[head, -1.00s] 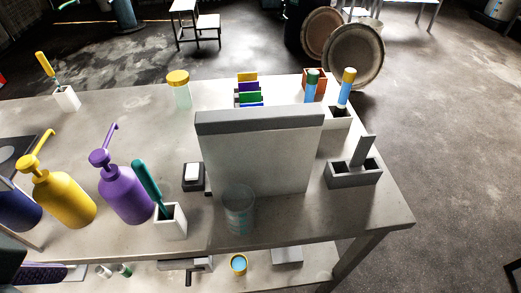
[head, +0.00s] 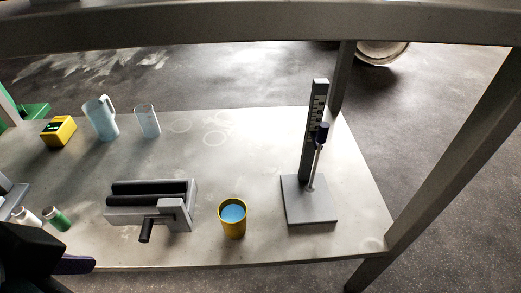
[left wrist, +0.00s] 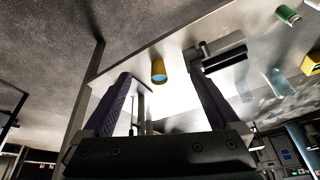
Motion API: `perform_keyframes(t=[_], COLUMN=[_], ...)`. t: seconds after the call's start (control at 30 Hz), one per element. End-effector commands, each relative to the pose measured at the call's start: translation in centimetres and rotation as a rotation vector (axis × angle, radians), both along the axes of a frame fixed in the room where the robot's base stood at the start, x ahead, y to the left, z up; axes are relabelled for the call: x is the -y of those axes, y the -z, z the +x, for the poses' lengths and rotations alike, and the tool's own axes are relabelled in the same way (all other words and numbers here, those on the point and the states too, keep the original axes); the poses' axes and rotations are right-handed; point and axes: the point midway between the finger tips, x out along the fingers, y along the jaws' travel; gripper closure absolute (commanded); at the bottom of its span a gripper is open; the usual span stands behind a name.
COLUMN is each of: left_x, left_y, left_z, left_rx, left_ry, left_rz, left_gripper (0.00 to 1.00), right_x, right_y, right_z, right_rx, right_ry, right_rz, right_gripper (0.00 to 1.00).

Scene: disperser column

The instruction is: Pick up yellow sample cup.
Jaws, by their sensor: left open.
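My right gripper is not in view.
A grey roller device (head: 152,205) with a crank stands left of the cup. A grey stand (head: 309,203) with a tall post is on its right. Small vials (head: 57,218), beakers (head: 148,121) and a yellow device (head: 58,131) are farther left.

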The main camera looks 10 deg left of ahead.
Motion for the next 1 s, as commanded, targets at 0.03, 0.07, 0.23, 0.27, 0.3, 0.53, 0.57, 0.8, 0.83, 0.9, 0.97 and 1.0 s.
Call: perform_keyframes(t=[0.03,0.07,0.23,0.27,0.3,0.53,0.57,0.8,0.83,0.9,0.97,1.0], left_x=[0.1,0.2,0.8,0.9,1.2,2.0,2.0,2.3,2.4,2.8,3.0,3.2], left_y=[5.0,6.5,15.2,16.8,18.8,20.6,20.6,21.2,21.5,22.0,22.4,22.5], left_z=[0.6,1.0,4.5,5.6,7.1,12.5,12.8,14.7,15.1,16.1,16.9,17.3], left_rx=[0.019,0.034,0.172,0.214,0.28,0.588,0.614,0.709,0.71,0.711,0.709,0.709], left_ry=[0.004,0.007,0.028,0.035,0.048,0.113,0.121,0.145,0.146,0.146,0.144,0.144], left_rz=[-0.002,-0.004,-0.027,-0.036,-0.05,-0.156,-0.166,-0.21,-0.211,-0.211,-0.212,-0.212], left_gripper=[0.05,0.05,0.05,0.05,0.05,0.05,0.05,0.05,0.05,0.05,0.05,0.05], right_x=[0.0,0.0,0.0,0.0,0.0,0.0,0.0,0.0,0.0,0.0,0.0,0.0], right_y=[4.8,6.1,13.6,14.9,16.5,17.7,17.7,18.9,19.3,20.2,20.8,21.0], right_z=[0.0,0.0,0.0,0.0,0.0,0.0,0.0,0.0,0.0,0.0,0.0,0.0], right_rx=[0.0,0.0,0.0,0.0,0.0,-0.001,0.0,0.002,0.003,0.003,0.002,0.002], right_ry=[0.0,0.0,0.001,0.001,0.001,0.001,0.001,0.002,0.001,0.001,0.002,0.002], right_rz=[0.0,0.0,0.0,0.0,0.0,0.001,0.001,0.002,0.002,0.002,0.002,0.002], right_gripper=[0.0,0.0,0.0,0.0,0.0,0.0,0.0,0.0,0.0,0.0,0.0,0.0])
